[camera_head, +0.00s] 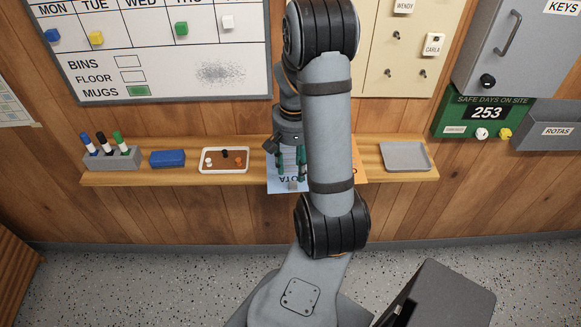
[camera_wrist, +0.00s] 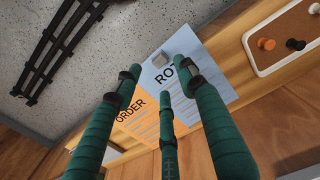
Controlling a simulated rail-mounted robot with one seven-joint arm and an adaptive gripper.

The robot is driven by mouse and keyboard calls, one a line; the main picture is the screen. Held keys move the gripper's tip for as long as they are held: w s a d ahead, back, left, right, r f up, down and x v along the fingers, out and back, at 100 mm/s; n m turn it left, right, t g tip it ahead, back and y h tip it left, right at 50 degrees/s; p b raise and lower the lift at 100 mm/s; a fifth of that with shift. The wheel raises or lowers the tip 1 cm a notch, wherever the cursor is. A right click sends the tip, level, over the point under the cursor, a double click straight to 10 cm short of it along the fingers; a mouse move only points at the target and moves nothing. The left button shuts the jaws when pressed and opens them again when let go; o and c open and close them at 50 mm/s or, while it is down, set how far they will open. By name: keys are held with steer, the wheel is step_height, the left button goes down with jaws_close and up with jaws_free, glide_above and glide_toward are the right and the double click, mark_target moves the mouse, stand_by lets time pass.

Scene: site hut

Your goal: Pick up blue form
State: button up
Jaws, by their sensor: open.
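The blue form (camera_head: 279,187) is a pale blue sheet with dark lettering. It lies on the wooden shelf with its front part over the front edge. An orange form (camera_wrist: 128,113) marked ORDER lies beside the blue one. My arm hides much of both in the head view.
The shelf (camera_head: 190,177) also holds a pen holder (camera_head: 112,159), a blue block (camera_head: 167,158), a white-rimmed pin tray (camera_head: 225,171) and an empty grey tray (camera_head: 405,157). The pin tray is left of the blue form.

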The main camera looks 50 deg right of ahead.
mark_target(293, 183)
steer(key=shift+s+a+f+p, duration=0.1)
steer(key=shift+f+p, duration=0.2)
steer(key=shift+f, duration=1.25)
steer(key=shift+s+a+f+p, duration=0.1)
steer(key=shift+f+p, duration=0.2)
steer(key=shift+f, duration=1.2)
steer(key=shift+c, duration=0.8)
steer(key=c, duration=0.8)
jaws_close()
